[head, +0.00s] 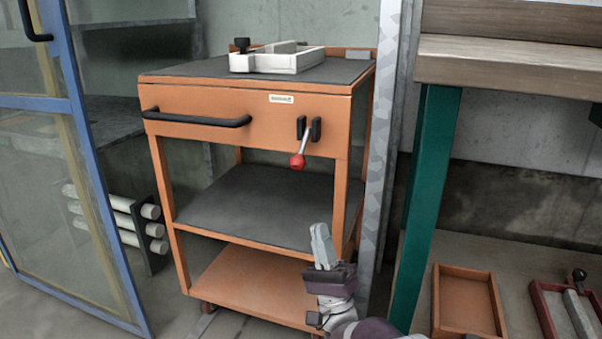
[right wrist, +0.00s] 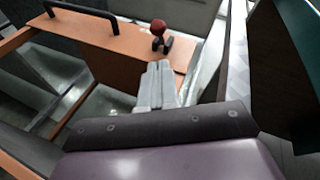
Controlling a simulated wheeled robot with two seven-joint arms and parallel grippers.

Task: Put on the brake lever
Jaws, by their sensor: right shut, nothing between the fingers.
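The brake lever (head: 299,150) is a metal rod with a red ball knob, on the front of an orange cart (head: 210,103) between two black brackets. In the head view it hangs downward, tilted slightly left at its knob. The red knob (right wrist: 158,27) also shows in the right wrist view, beyond the fingertips. My right gripper (head: 320,240) is shut and empty, pointing up, below and slightly right of the lever and apart from it. Its fingers (right wrist: 157,85) are together in the right wrist view. My left gripper is not in view.
The cart has a black handle (head: 196,118), lower shelves and a white tray (head: 277,60) on top. A metal post (head: 384,150) stands right of the cart, then a workbench with a green leg (head: 430,190). A blue-framed glass door (head: 75,110) stands at left.

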